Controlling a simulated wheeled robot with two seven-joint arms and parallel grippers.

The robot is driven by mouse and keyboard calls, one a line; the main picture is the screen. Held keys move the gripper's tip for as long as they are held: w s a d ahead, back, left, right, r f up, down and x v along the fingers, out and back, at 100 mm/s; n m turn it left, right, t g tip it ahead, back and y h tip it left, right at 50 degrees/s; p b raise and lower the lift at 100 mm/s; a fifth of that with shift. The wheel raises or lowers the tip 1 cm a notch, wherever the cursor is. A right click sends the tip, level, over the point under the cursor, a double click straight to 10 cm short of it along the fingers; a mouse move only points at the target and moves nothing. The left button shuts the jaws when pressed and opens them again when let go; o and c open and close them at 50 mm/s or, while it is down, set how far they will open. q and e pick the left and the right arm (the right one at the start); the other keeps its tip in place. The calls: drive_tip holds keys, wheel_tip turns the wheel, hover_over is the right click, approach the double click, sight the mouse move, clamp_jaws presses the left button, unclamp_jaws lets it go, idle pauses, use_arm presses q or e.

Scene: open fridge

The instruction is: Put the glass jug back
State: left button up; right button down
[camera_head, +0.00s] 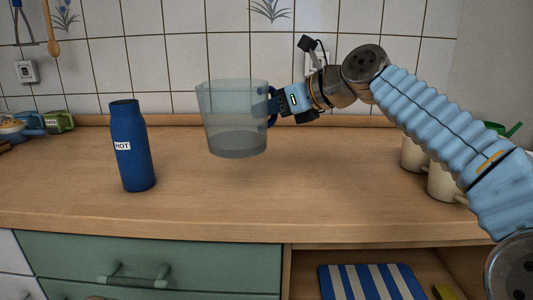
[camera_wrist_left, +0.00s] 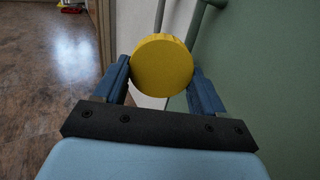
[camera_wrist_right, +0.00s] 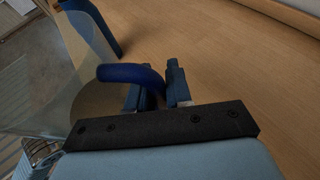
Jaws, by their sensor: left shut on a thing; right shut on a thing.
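The clear glass jug (camera_head: 233,118) has a blue handle (camera_wrist_right: 130,74) and is upright at the middle of the wooden counter in the head view. My right gripper (camera_head: 274,105) comes from the right and is shut on the handle; its fingers (camera_wrist_right: 158,88) also show in the right wrist view. I cannot tell whether the jug's base touches the counter. The jug looks empty. In the left wrist view my left gripper (camera_wrist_left: 163,85) is shut on a round yellow thing (camera_wrist_left: 162,65). The left arm is outside the head view.
A blue bottle marked HOT (camera_head: 131,147) stands left of the jug on the wooden counter (camera_head: 220,200). Cream mugs (camera_head: 444,182) stand at the right, partly behind my arm. A striped blue-white thing (camera_head: 370,283) lies in the open space below. The counter front is clear.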

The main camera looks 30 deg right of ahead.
drive_tip(key=w+d+f, duration=0.1)
drive_tip(key=w+f, duration=0.1)
drive_tip(key=w+d+f, duration=0.2)
drive_tip(key=w+f, duration=0.1)
drive_tip(key=w+d+f, duration=0.2)
drive_tip(key=shift+w+d+f, duration=0.25)
drive_tip(key=shift+w+f, duration=0.05)
drive_tip(key=shift+f, duration=0.1)
drive_tip(key=shift+w+d+f, duration=0.1)
drive_tip(key=shift+w+f, duration=0.05)
drive_tip(key=shift+f, duration=1.55)
drive_tip(key=shift+f, duration=0.1)
drive_tip(key=c, duration=1.4)
unclamp_jaws()
drive_tip(key=o, duration=0.4)
drive_tip(key=shift+c, duration=0.2)
drive_tip(key=v, duration=1.2)
